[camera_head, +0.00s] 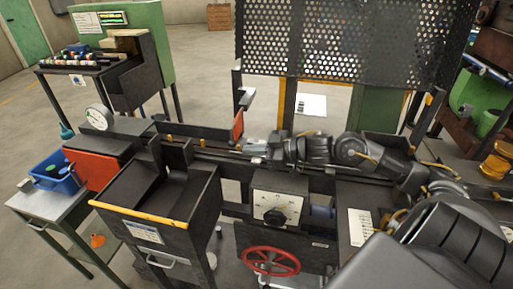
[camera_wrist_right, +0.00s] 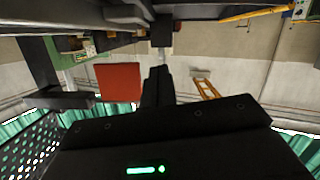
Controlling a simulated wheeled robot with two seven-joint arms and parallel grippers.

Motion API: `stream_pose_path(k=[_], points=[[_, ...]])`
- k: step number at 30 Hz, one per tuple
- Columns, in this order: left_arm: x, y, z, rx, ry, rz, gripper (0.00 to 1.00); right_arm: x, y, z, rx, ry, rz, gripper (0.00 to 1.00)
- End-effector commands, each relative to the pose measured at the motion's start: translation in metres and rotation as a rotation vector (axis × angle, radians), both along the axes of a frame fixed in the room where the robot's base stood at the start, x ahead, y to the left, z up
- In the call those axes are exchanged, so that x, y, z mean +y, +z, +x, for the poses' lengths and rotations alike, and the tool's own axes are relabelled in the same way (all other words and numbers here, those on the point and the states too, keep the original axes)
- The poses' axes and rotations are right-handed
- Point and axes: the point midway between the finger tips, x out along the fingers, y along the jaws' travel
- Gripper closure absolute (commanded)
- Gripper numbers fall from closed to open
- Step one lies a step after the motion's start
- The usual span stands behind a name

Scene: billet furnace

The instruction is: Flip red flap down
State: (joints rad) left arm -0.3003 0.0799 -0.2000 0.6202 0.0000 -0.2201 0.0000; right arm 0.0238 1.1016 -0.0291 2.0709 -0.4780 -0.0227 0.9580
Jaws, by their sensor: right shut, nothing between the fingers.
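The red flap (camera_head: 238,125) stands upright on the dark rail of the machine in the middle of the head view. In the right wrist view the red flap (camera_wrist_right: 118,83) shows as a flat red plate left of my fingers. My right gripper (camera_head: 243,148) reaches in from the right along the rail, its tip close to the flap's lower edge. Its fingers (camera_wrist_right: 158,75) are together and empty. I cannot tell whether they touch the flap. My left gripper is not in view.
A perforated dark guard (camera_head: 355,40) stands behind the rail. A dark bin with a yellow edge (camera_head: 160,200), a dial panel (camera_head: 278,208) and a red handwheel (camera_head: 270,262) are in front. A blue crate (camera_head: 55,172) sits at the left beside a larger red panel (camera_head: 92,168).

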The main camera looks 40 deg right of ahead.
Motion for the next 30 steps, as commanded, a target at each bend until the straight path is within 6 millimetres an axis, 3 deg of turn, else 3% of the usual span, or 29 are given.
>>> stream_pose_path(k=[17, 30], points=[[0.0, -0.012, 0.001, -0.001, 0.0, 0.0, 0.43, -0.032, 0.01, -0.044, 0.005, 0.002, -0.003, 1.0], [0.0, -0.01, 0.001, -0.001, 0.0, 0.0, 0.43, -0.059, 0.023, -0.08, 0.0, 0.001, 0.001, 1.0]])
